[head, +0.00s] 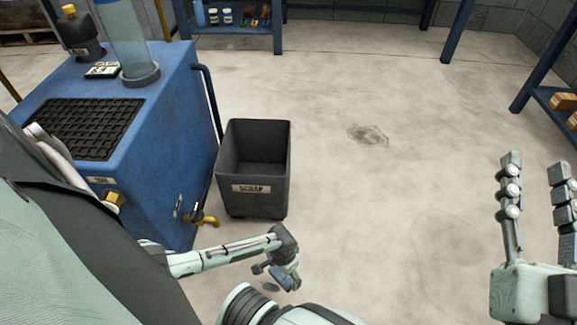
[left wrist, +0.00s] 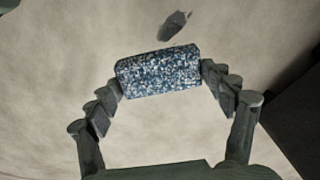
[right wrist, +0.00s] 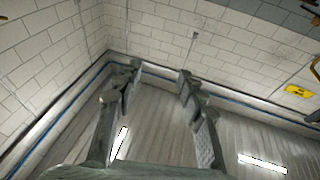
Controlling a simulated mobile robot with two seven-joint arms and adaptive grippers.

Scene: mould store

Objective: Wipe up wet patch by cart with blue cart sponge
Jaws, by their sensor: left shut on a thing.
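My left gripper (head: 276,274) is low over the floor in front of the scrap bin, shut on a blue speckled sponge (left wrist: 158,72). The left wrist view shows the sponge held crosswise between both fingers; in the head view only a little of it shows. The blue cart (head: 165,150) stands at the left. My right gripper (head: 536,168) is raised, open and empty.
A dark open scrap bin (head: 258,203) stands against the cart's right side. A brass tap (head: 206,220) sticks out from the cart's lower front. A grey cracked-looking stain (head: 368,134) lies on the open floor. Blue shelving (head: 235,38) stands at the back; the middle floor is free.

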